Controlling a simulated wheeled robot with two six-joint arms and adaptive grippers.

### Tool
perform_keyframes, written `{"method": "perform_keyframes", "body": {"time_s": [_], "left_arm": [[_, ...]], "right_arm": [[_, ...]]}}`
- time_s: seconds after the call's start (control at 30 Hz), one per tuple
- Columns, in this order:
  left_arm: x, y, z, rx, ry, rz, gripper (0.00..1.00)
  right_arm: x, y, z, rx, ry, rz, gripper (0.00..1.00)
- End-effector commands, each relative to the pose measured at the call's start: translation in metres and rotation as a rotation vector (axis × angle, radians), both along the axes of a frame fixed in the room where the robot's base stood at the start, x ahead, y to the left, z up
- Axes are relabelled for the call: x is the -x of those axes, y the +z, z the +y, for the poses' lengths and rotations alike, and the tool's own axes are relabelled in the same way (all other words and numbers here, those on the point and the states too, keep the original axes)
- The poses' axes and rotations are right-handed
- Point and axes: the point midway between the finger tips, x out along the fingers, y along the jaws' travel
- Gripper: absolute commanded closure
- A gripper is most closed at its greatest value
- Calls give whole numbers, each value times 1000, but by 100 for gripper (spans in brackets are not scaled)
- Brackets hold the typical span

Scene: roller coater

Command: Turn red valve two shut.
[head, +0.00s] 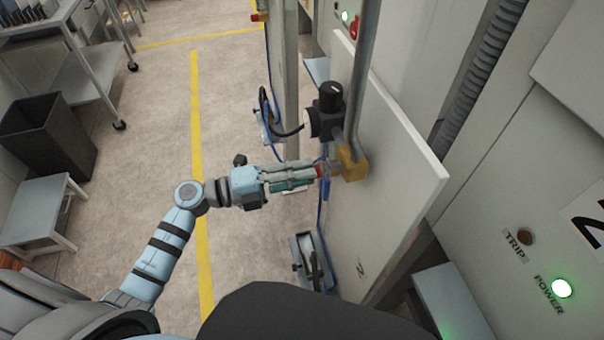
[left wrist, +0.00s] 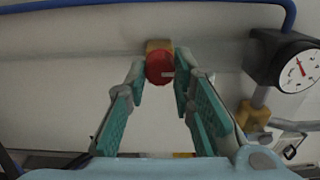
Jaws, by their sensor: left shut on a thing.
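The red valve (head: 321,170) is a small round red knob on a brass-coloured block (head: 353,164) at the edge of an upright pale panel (head: 400,180). In the left wrist view the red knob (left wrist: 159,68) faces me, with a small light mark at its right side. My left gripper (head: 316,172) reaches in from the left and is shut on the red valve. In the left wrist view its fingertips (left wrist: 160,74) sit on both sides of the knob. The fingers partly hide the knob in the head view. My right gripper is not in view.
A black regulator (head: 329,97) with a gauge (left wrist: 298,70) stands close to the valve. Blue hoses (head: 321,215) hang below. A cabinet with a green POWER light (head: 561,288) is at right.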

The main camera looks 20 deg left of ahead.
Motion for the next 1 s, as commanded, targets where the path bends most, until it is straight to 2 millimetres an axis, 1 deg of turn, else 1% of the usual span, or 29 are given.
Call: {"method": "perform_keyframes", "body": {"time_s": [0.03,0.13,0.17,0.37,0.43,0.53,0.57,0.67,0.8,0.9,1.0], "left_arm": [[-1,1,0,1,2,-3,76],[-1,1,0,1,1,-2,60],[-1,1,0,1,1,-2,57],[0,1,0,1,0,-1,57],[0,0,0,0,0,0,57],[4,-1,7,-1,0,2,57],[7,-1,11,-3,0,2,57],[19,-2,31,-7,-1,3,57],[41,-2,65,-6,-1,6,57],[53,-1,85,-5,-1,5,57],[60,-1,98,-2,0,2,57]], "right_arm": [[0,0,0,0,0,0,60],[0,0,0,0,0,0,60],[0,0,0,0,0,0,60],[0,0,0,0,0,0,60],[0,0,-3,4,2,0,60],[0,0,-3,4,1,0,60],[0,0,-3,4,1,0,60],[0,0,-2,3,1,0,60],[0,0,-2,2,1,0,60],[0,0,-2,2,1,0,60],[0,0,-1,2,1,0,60]]}}
